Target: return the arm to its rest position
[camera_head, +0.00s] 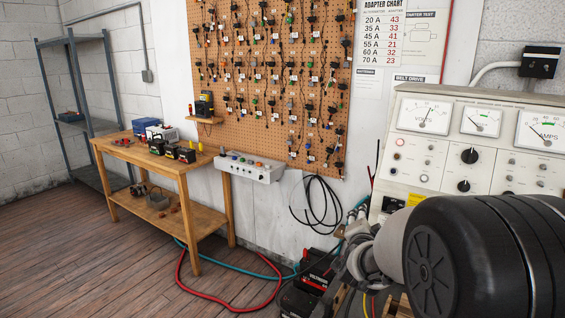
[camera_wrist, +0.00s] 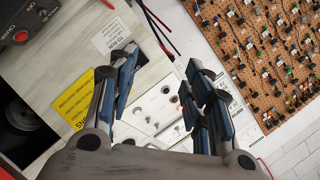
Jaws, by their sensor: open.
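My gripper (camera_wrist: 162,82) shows in the wrist view with its blue-padded fingers spread apart. Nothing sits between the fingers. Behind them is the pale test bench (camera_wrist: 66,62) with its knobs and labels, seen at a tilt. I cannot tell how far the fingers are from the panel, but no contact shows. In the head view a large black rounded part of my arm fills the lower right and covers part of the test bench (camera_head: 475,140). The gripper's fingers cannot be made out there.
A pegboard (camera_head: 270,85) of hanging adapters covers the wall. A wooden table (camera_head: 150,155) with batteries and tools stands at left, by a metal shelf (camera_head: 80,100). Red (camera_head: 225,306) and teal cables lie on the floor near black batteries (camera_head: 312,270). The left foreground floor is clear.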

